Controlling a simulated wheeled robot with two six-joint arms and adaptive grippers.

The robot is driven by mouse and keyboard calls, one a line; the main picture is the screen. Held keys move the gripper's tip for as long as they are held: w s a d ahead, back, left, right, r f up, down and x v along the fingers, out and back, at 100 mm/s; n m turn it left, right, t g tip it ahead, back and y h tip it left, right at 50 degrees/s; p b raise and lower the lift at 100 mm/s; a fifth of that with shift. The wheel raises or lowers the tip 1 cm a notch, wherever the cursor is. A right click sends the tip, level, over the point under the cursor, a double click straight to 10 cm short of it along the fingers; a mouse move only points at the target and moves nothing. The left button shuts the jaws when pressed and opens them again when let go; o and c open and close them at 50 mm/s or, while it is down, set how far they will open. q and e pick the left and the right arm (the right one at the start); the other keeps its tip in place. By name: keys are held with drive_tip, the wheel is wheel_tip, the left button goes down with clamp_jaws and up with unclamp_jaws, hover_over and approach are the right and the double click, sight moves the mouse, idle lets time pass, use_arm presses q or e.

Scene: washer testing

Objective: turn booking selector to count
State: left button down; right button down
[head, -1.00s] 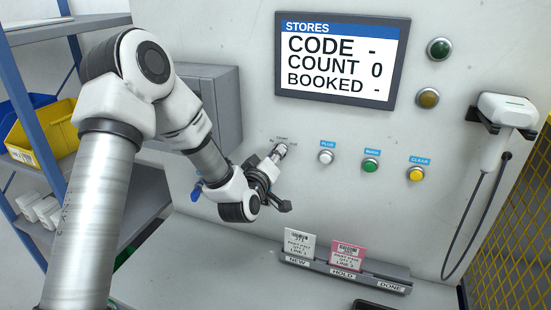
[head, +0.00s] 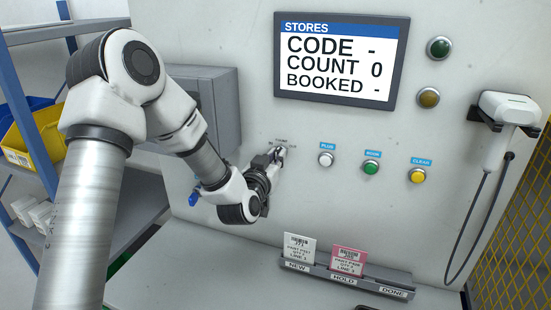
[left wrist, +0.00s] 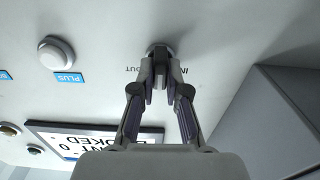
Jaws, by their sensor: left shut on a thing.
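The booking selector (head: 280,150) is a small knob on the pale panel, below the screen and left of the push buttons. It also shows in the left wrist view (left wrist: 159,50), between my fingertips. My left gripper (head: 274,157) reaches it from the lower left and is shut on it; in the left wrist view my gripper (left wrist: 160,72) has one finger on each side of the knob. The labels IN and OUT show beside the knob there, upside down. The knob's pointer direction is hidden by the fingers. My right gripper is not in view.
The screen (head: 341,61) reads CODE -, COUNT 0, BOOKED -. PLUS (head: 326,159), green (head: 371,167) and CLEAR (head: 417,176) buttons sit to the right. A card rack (head: 345,276) stands below. A grey box (head: 221,105) projects behind my left arm; a scanner (head: 505,115) hangs right.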

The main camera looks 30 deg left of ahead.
use_arm(q)
drive_tip(key=shift+w+r, duration=0.1)
drive_tip(key=shift+r, duration=0.15)
drive_tip(key=c, duration=1.2)
unclamp_jaws()
drive_tip(key=shift+f, duration=0.15)
drive_tip(key=v, duration=0.7)
